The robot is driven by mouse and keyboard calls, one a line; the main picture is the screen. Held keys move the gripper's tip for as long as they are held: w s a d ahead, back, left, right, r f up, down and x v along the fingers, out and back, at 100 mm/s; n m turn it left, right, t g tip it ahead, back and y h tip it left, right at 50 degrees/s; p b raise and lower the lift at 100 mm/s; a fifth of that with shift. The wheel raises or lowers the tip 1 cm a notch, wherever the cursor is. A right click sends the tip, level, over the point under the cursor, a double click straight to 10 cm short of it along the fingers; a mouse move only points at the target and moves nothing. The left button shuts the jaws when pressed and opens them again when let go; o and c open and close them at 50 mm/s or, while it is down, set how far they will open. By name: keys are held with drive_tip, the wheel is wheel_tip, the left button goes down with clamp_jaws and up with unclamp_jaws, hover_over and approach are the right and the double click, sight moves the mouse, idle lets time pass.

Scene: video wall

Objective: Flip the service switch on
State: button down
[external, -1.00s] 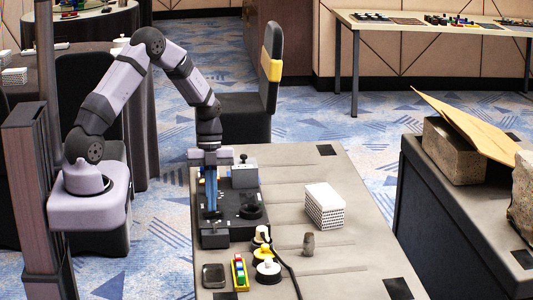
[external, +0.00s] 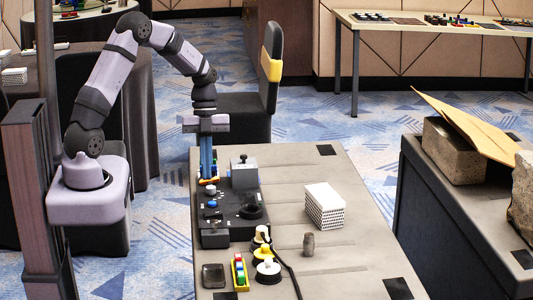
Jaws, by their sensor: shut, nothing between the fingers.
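A black control panel (external: 228,230) lies on the near table. It carries a pale blue knob (external: 211,191), small dark controls along its left side and a round black dial (external: 250,211). A grey box with a small black lever (external: 243,159) on top stands at its far end. I cannot tell which control is the service switch or how it is set. My gripper (external: 208,179) points down with its blue fingers shut and empty, above the panel's far left end, left of the grey box. Whether the fingertips touch anything is not clear.
White and yellow round pieces (external: 266,271), a strip of coloured blocks (external: 240,272), a dark cable (external: 288,268) and a dark square dish (external: 213,275) lie nearer.

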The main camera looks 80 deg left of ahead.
drive_tip(key=shift+b+v, duration=0.3)
drive_tip(key=shift+v, duration=2)
drive_tip(key=shift+f+b, duration=0.1)
drive_tip(key=shift+b, duration=0.2)
drive_tip(key=shift+w+r+t+b, duration=0.2)
drive_tip(key=shift+w+t+b, duration=0.25)
drive_tip(key=shift+b, duration=0.45)
drive_tip(key=p, duration=0.3)
hover_over(218, 213)
drive_tip(key=a, duration=0.1)
drive_tip(key=f, duration=1.2)
drive_tip(key=shift+s+a, duration=0.15)
drive_tip(key=shift+s, duration=0.15)
drive_tip(key=shift+w+f, duration=0.15)
drive_tip(key=shift+f, duration=0.65)
